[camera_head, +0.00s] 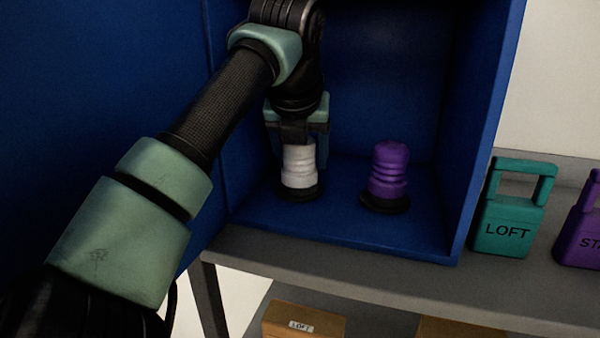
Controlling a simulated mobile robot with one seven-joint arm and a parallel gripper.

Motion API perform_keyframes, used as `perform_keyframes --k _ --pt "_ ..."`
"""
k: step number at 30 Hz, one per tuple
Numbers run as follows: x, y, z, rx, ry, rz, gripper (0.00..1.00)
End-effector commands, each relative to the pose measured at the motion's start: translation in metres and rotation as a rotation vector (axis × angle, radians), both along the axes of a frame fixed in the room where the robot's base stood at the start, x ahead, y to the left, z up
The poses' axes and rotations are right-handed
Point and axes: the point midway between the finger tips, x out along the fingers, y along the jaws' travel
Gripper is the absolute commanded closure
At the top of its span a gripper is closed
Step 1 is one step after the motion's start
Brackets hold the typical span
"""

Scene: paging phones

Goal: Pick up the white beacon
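The white beacon (299,167) stands upright on its dark round base inside a blue open-fronted box (345,230), in the left part of its floor. My gripper (300,142) points down from above, with its teal fingers at the beacon's top. One finger shows on the left and one on the right, spread about as wide as the beacon. The beacon's top is partly hidden by the gripper. I cannot tell whether the fingers touch it. The base appears to rest on the box floor.
A purple beacon (388,175) stands to the right in the same box. The box's right wall (490,120) rises beyond it. A teal block labelled LOFT (507,222) and a purple block (580,235) stand on the grey shelf (400,268). Cardboard boxes (303,322) lie below.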

Motion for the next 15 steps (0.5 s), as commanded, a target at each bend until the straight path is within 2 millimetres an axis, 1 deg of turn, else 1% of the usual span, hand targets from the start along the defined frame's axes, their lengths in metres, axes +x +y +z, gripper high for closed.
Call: perform_keyframes --k 1,10,11,15 --pt "0.0000 0.0000 0.0000 0.000 0.000 0.000 0.42" --pt "0.0000 0.0005 -0.0012 0.001 0.002 0.001 0.96" --pt "0.0000 0.0006 -0.0014 0.001 0.003 0.001 1.00" --pt "-0.0002 0.0007 -0.0022 0.001 0.005 0.001 1.00"
